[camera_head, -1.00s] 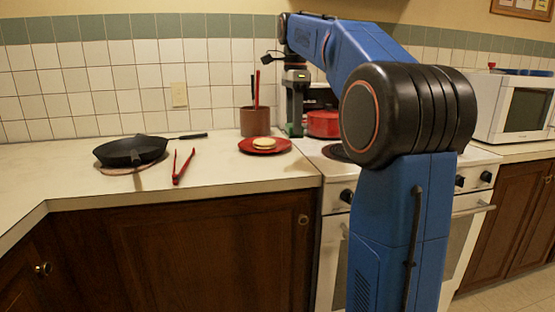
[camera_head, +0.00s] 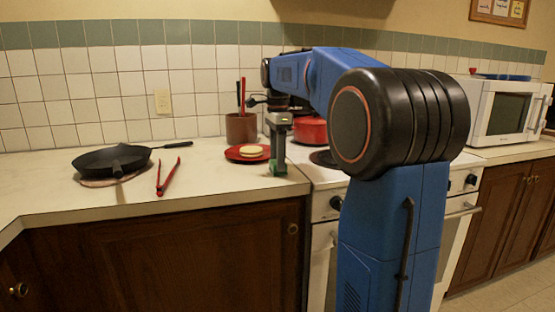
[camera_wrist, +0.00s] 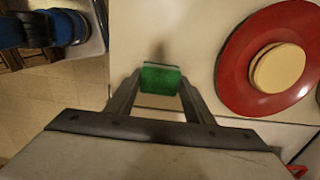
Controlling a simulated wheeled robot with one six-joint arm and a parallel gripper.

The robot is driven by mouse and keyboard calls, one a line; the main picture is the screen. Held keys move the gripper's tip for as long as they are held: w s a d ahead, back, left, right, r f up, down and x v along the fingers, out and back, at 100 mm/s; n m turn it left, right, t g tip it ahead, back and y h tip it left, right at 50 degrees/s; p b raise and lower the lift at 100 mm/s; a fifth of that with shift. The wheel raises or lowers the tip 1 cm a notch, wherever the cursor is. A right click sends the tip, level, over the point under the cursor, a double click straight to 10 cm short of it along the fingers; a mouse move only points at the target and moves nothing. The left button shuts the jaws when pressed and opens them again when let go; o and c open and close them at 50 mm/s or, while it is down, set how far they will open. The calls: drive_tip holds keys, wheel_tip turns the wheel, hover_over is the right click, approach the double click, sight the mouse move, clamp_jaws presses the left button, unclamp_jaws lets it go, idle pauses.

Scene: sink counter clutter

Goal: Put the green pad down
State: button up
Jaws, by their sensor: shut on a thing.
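The green pad (camera_wrist: 161,79) is between the two fingertips of my gripper (camera_wrist: 160,84) in the wrist view. My gripper is shut on it. In the head view my gripper (camera_head: 279,166) points down with the green pad (camera_head: 278,170) at its tips, over the counter strip between the red plate and the stove. The pad is at or close to the counter surface; I cannot tell whether it touches.
The red plate (camera_head: 233,153) with a pale round item (camera_head: 252,151) is just left of my gripper. A brown utensil pot (camera_head: 240,128) and a red pot (camera_head: 311,131) stand behind. Red tongs (camera_head: 168,177) and a black pan (camera_head: 105,160) lie farther left. The front counter is clear.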

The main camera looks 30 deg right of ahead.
drive_tip(key=shift+f, duration=0.15)
drive_tip(key=o, duration=1.3)
wheel_tip(320, 180, up, 12)
